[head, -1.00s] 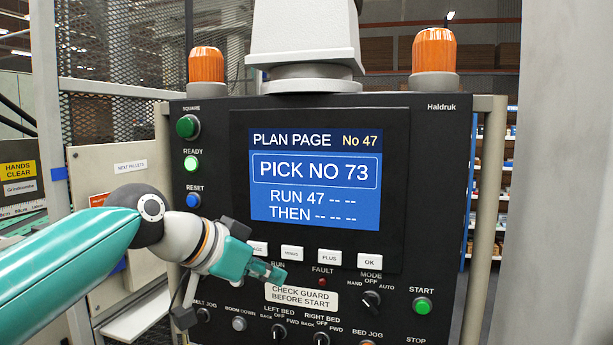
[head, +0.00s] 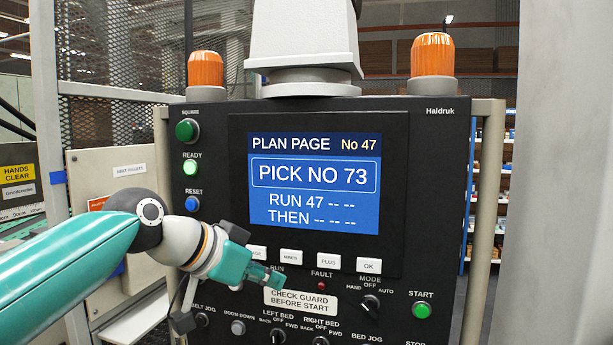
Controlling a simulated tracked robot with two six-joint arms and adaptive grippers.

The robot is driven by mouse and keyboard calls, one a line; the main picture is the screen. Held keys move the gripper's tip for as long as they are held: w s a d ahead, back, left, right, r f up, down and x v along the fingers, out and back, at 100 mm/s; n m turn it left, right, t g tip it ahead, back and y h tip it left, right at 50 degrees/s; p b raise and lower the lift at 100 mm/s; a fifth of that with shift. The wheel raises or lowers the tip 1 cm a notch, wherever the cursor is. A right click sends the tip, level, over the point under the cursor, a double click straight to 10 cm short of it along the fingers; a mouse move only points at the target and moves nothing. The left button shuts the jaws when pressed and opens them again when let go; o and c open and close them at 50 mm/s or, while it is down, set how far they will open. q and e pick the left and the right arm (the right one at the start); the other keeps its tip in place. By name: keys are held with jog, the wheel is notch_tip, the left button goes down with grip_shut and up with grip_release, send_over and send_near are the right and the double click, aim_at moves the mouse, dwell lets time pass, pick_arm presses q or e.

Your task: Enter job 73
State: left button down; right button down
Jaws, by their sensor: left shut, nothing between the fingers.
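A black control panel (head: 430,150) marked Haldruk fills the middle of the head view. Its blue screen (head: 314,183) reads PLAN PAGE No 47, PICK NO 73, RUN 47 and THEN with dashes. Below it is a row of white keys: a partly hidden one ending in AGE (head: 257,253), MINUS (head: 291,257), PLUS (head: 328,262) and OK (head: 369,266). My left gripper (head: 278,279) is shut and empty, in front of the panel just below the AGE and MINUS keys. I cannot tell whether it touches the panel. My right gripper is not in view.
Green READY (head: 190,168) and blue RESET (head: 192,203) stand left of the screen, partly near my left arm. A MODE knob (head: 370,304), green START (head: 421,310) and several bed switches sit lower down. Orange beacons (head: 433,55) top the panel. A grey post (head: 570,150) stands at right.

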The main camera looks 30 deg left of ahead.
pick_arm(q)
jog(key=shift+n, duration=0.3)
dwell(0.6)
jog(key=n+t+h, duration=0.3)
jog(key=n, duration=1.2)
send_near(364, 275)
jog(key=s, duration=0.1)
jog(key=s+d+n+h+p, duration=0.1)
jog(key=s+d+n, duration=0.2)
jog(key=d+n, duration=0.3)
jog(key=shift+s+d+f+h+p, duration=0.25)
jog(key=shift+d+h+p, duration=0.15)
jog(key=shift+d, duration=0.35)
jog(key=shift+w+a+b, duration=0.1)
jog(key=shift+w+a, duration=0.25)
jog(key=shift+w, duration=1.1)
jog(key=shift+w+a+b, duration=0.15)
jog(key=shift+w+a, duration=0.2)
jog(key=shift+w, duration=1.05)
jog(key=shift+w+a+b, duration=0.1)
jog(key=shift+w+a, duration=0.25)
jog(key=shift+w, duration=1.1)
